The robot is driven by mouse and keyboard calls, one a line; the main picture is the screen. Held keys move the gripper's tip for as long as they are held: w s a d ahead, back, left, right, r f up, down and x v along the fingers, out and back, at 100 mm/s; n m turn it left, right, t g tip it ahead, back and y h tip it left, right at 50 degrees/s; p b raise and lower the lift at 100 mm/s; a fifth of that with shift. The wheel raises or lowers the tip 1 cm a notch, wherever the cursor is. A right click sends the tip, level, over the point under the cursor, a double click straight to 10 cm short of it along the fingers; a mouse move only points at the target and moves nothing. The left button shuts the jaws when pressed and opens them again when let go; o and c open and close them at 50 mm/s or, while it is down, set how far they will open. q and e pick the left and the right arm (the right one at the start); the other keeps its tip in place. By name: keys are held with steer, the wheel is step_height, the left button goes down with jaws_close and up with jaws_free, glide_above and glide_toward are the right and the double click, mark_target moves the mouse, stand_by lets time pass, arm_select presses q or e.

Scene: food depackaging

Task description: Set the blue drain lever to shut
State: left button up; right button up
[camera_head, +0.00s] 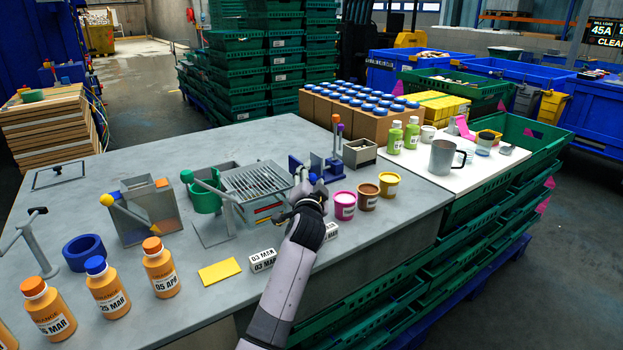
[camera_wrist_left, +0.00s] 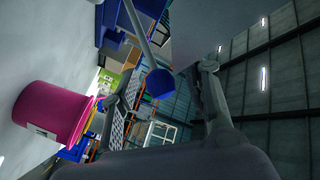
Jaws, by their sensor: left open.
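The blue drain lever's knob (camera_head: 312,178) shows small beside my left gripper (camera_head: 303,190), to the right of the slotted metal drain rack (camera_head: 262,182). In the left wrist view the lever is a thin grey rod ending in a blue knob (camera_wrist_left: 160,83). The knob lies between the two spread fingers of my left gripper (camera_wrist_left: 163,95), with space visible on both sides. The gripper is open and holds nothing. My gripper partly hides the lever's base in the head view, so its exact setting is unclear. My right gripper is not in view.
Pink (camera_head: 344,205), brown (camera_head: 368,197) and yellow (camera_head: 388,186) tubs stand close to the right of my gripper. A blue-based stand (camera_head: 336,165) is behind it. A green cup holder (camera_head: 205,193) and orange bottles (camera_head: 160,268) stand left. Date blocks (camera_head: 262,261) lie in front.

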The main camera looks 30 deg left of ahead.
arm_select(q)
steer(key=shift+f, duration=0.1)
jaws_close()
stand_by(0.4)
